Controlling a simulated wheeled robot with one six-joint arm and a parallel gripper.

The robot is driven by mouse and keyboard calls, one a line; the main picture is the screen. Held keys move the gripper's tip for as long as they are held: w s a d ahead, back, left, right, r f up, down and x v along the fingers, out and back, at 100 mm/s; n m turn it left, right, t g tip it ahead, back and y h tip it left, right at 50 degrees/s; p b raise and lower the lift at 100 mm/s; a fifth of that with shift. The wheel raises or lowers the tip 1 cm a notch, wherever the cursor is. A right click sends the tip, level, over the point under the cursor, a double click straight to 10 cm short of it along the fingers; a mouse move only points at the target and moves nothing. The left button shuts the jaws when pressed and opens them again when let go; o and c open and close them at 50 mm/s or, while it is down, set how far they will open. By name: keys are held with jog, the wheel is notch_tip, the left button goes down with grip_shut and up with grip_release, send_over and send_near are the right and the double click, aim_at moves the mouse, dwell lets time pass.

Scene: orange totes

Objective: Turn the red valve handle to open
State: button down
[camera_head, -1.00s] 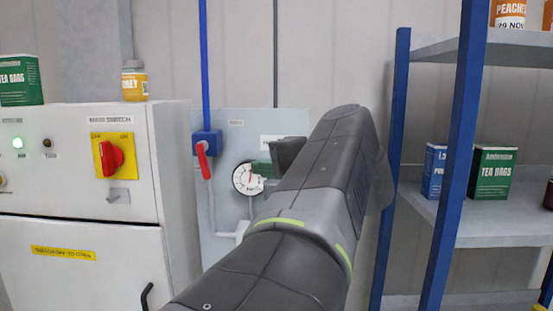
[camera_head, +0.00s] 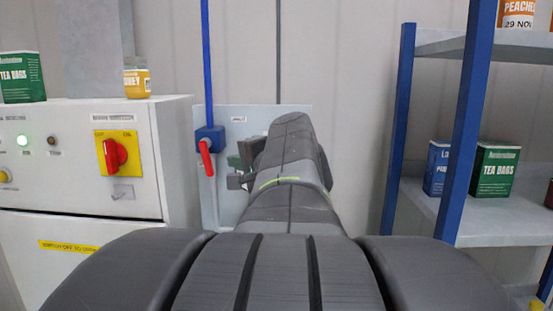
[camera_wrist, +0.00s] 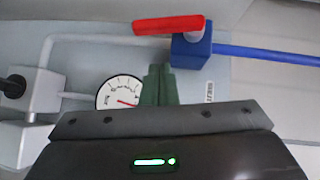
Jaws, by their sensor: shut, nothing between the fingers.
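The red valve handle (camera_head: 206,158) hangs down from a blue valve body (camera_head: 210,138) on the wall panel, roughly in line with the blue pipe above. In the wrist view the red handle (camera_wrist: 168,24) points left from the blue body (camera_wrist: 191,45). My gripper (camera_head: 236,161) is to the right of the handle in the head view, partly hidden by my arm. In the wrist view its green fingers (camera_wrist: 159,72) are together and empty, just below the handle and blue body. I cannot tell whether they touch the valve.
A pressure gauge (camera_wrist: 120,91) and grey pipework (camera_wrist: 43,88) are close to the fingers. A white cabinet (camera_head: 180,150) with a red and yellow main switch (camera_head: 115,154) stands left. A blue-framed shelf (camera_head: 465,120) with boxes stands right. Bare wall (camera_head: 350,100) lies between.

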aim_at(211, 165)
jog(key=a, duration=0.2)
jog(key=a+p, duration=0.1)
jog(key=shift+a+f, duration=0.2)
jog(key=shift+f, duration=0.1)
jog(key=a+f+b, duration=0.1)
jog(key=b, duration=0.3)
jog(key=shift+f+m+t+y, duration=0.1)
jog(key=shift+m+t+y, duration=0.2)
jog(key=shift+m+b, duration=0.3)
jog(key=shift+b, duration=0.75)
jog(key=shift+a+t+b, duration=0.1)
jog(key=shift+t+b, duration=0.2)
jog(key=shift+b, duration=0.05)
jog(key=shift+s+y+b, duration=0.1)
jog(key=shift+y+b, duration=0.2)
jog(key=shift+r, duration=0.2)
